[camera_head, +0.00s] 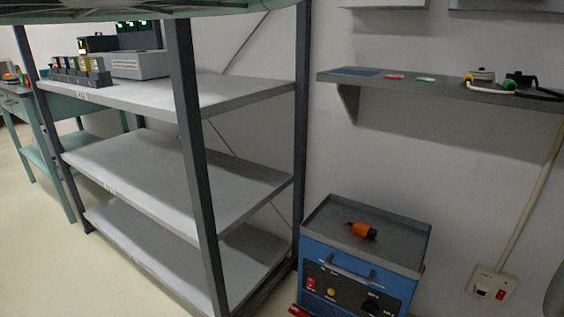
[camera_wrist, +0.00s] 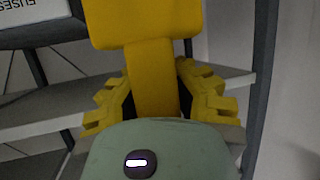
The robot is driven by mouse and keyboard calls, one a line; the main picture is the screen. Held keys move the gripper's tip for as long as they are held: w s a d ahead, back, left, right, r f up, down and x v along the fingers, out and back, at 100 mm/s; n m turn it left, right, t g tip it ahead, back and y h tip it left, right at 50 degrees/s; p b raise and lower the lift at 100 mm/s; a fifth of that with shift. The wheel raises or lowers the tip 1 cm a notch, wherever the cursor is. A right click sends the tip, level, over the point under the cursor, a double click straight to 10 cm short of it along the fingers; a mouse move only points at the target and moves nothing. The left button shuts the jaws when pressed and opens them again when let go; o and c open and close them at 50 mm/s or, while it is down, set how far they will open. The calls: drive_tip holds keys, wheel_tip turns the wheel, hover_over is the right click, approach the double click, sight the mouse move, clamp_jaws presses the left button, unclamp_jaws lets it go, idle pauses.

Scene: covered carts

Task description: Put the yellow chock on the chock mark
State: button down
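In the wrist view, a large yellow block with a narrower yellow stem (camera_wrist: 153,85), which I take to be the yellow chock, fills the top middle. My gripper (camera_wrist: 154,72) has ribbed yellow fingers on both sides of the stem. The fingers appear closed against it, and the block extends beyond the fingertips. The grey-green palm hides the lower end of the stem. The head view shows neither the chock nor my gripper. I cannot make out a chock mark in either view.
A grey shelf rack (camera_head: 165,165) has empty lower boards and small items on its upper board. A blue cart (camera_head: 325,290) carries an orange object (camera_head: 361,230). A wall shelf (camera_head: 450,88) holds flat coloured pieces and cabled items. A white box lettered "FUSES" (camera_wrist: 35,10) shows in the wrist view.

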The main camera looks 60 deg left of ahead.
drive_tip(key=w+a+r+n+t+y+p, duration=0.25)
drive_tip(key=a+r+p, duration=0.25)
drive_tip(key=r+p, duration=0.65)
drive_tip(key=w+a+r+n+t+y+p, duration=0.1)
drive_tip(key=w+a+r+n+y+p, duration=0.4)
drive_tip(key=r, duration=1.1)
drive_tip(key=w+a+r+n+t+p, duration=0.15)
drive_tip(key=a+r+p, duration=0.25)
drive_tip(key=r+p, duration=0.8)
drive_tip(key=s+a+r+n+y+p, duration=0.1)
drive_tip(key=s+r+p, duration=0.2)
drive_tip(key=r+p, duration=1.05)
drive_tip(key=s+a+r+y+p, duration=0.2)
drive_tip(key=r+p, duration=0.5)
drive_tip(key=r, duration=1.4)
wheel_tip(320, 180, up, 36)
drive_tip(key=s+d+p, duration=0.1)
drive_tip(key=p, duration=3.4)
drive_tip(key=shift+d+p, duration=0.15)
drive_tip(key=shift+p, duration=0.2)
drive_tip(key=shift+s, duration=0.1)
